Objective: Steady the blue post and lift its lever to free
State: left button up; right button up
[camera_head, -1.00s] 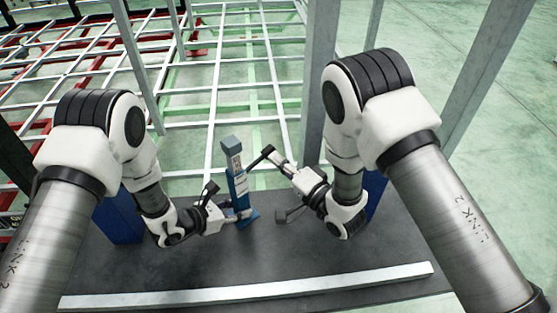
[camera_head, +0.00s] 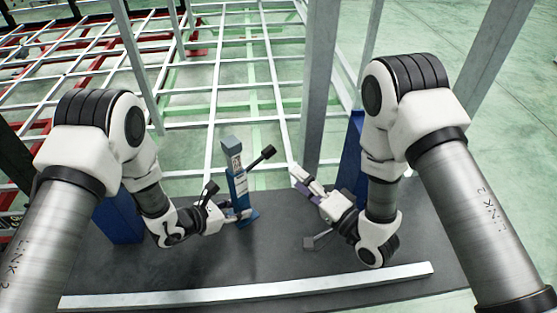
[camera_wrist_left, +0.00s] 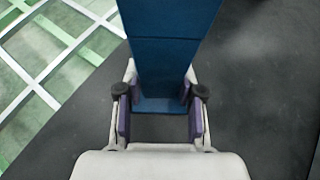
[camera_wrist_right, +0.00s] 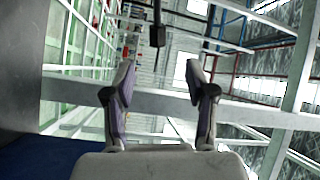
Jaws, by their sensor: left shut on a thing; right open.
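The blue post (camera_head: 238,186) stands upright on the dark platform, with a grey block on top and a pale label on its face. Its lever (camera_head: 258,158) slants up and out to the right, ending in a black knob. My left gripper (camera_head: 241,215) is shut on the post low down, and the left wrist view shows the post (camera_wrist_left: 162,55) between the fingers. My right gripper (camera_head: 298,180) is open and empty, right of the lever and apart from it. A dark knobbed rod, seemingly the lever (camera_wrist_right: 157,34), shows beyond its fingers in the right wrist view.
A pale bar (camera_head: 250,291) lies along the front of the dark platform (camera_head: 290,262). Blue uprights (camera_head: 118,220) stand behind both arms. A grey column (camera_head: 318,90) rises behind my right gripper. The metal grid frame (camera_head: 215,105) spreads out behind.

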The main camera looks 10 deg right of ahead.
jog(key=v, duration=0.3)
jog(key=shift+s+d, duration=0.25)
jog(key=shift+s, duration=0.1)
